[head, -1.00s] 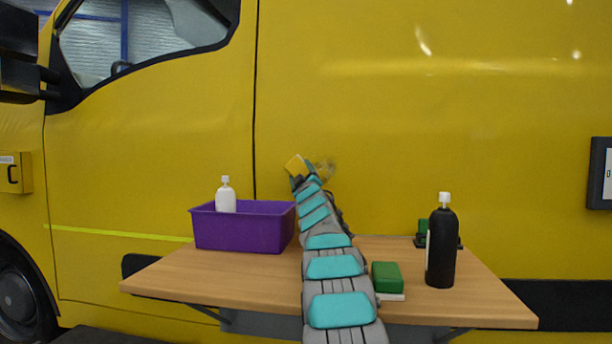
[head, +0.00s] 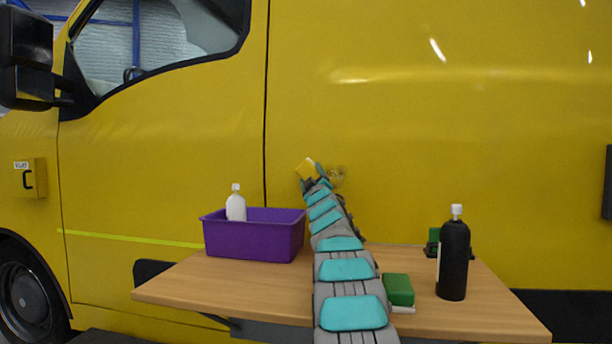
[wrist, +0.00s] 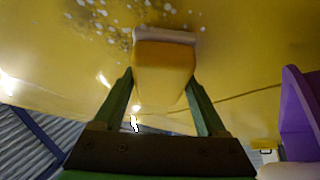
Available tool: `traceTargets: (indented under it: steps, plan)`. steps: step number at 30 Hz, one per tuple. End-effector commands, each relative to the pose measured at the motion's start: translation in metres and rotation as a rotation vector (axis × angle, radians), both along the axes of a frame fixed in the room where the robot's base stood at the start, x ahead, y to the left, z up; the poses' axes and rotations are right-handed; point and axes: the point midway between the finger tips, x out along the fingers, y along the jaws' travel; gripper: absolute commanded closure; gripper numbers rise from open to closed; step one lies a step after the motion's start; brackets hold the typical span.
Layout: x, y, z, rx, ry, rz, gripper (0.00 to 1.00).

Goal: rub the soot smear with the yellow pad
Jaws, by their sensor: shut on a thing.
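The yellow pad (wrist: 164,72), with a pale strip along its far edge, is between the green fingers of my gripper (wrist: 160,88) in the wrist view. My gripper is shut on it. In the head view the pad (head: 305,168) is at the end of my arm, in front of the yellow van side. The soot smear (head: 338,177) is a dim, dark patch on the van panel just right of the pad. In the wrist view a speckled patch (wrist: 100,22) with pale spots lies beside the pad's far edge. I cannot tell whether the pad touches the panel.
A wooden shelf (head: 230,285) stands below my arm. On it are a purple bin (head: 253,238) with a white bottle (head: 236,207), a green block (head: 398,290) and a black bottle (head: 453,262) with a white cap. A dark-green item (head: 433,241) stands behind that bottle.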

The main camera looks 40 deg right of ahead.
Motion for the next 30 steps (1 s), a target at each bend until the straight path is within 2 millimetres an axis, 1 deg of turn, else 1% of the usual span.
traceTargets:
  steps: [1, 4, 11, 22, 30]
  plan:
    - [-0.004, -0.003, 0.003, 0.000, 0.000, -0.001, 0.70]
    - [-0.010, -0.007, 0.004, -0.002, -0.002, -0.001, 0.70]
    - [-0.014, -0.011, 0.002, -0.001, -0.001, 0.001, 0.70]
    - [-0.034, -0.032, 0.004, -0.002, -0.002, -0.001, 0.70]
    - [-0.041, -0.038, 0.000, 0.001, -0.001, -0.001, 0.70]
